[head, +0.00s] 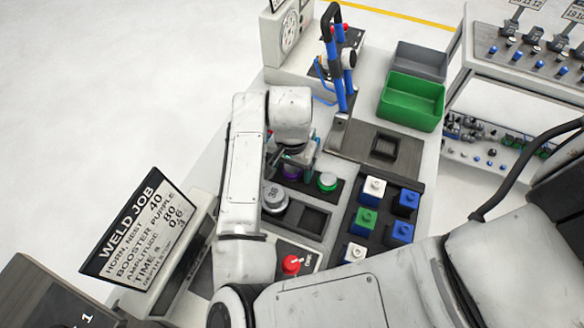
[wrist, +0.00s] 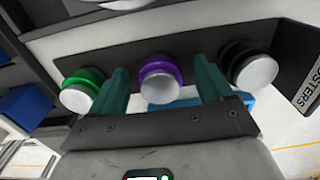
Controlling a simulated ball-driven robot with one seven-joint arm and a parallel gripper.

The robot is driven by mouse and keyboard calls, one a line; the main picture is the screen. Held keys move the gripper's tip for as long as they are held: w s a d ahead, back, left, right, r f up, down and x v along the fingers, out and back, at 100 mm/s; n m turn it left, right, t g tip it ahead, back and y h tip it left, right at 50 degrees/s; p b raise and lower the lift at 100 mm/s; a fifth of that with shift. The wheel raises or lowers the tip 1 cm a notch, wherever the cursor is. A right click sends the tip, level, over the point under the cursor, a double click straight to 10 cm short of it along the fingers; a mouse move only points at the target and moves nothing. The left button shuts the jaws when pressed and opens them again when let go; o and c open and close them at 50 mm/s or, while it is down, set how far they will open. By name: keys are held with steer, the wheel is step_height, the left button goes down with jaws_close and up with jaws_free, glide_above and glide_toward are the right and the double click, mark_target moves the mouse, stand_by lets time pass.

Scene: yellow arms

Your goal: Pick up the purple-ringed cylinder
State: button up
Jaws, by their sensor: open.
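The purple-ringed cylinder (wrist: 160,82) has a silver face and stands in a dark rack between a green-ringed cylinder (wrist: 82,90) and a black-ringed one (wrist: 250,66). In the head view its purple ring (head: 292,173) shows only in part below my gripper (head: 297,157). In the wrist view my gripper (wrist: 162,72) is open, with one teal finger on each side of the purple-ringed cylinder. Small gaps show between fingers and cylinder. Whether the fingertips reach down around it is hard to tell.
The green-ringed cylinder also shows in the head view (head: 327,182), close to the fingers. A grey cylinder (head: 275,198) stands in front. Coloured blocks sit in a dark tray (head: 384,226) at right. A blue-handled device (head: 338,75) and green bin (head: 412,100) stand behind.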

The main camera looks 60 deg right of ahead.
steer(key=shift+c, duration=0.5)
steer(key=c, duration=1.1)
steer(key=shift+r, duration=0.1)
steer(key=shift+r, duration=0.5)
step_height(320, 180, up, 2)
steer(key=shift+s+r, duration=0.1)
steer(key=s+r, duration=0.3)
steer(key=s, duration=0.1)
steer(key=s+r, duration=0.3)
steer(key=s, duration=0.2)
steer(key=s+r, duration=0.3)
steer(key=s, duration=0.1)
steer(key=shift+s+d+r, duration=0.15)
steer(key=shift+s+r, duration=0.2)
steer(key=shift+s, duration=0.05)
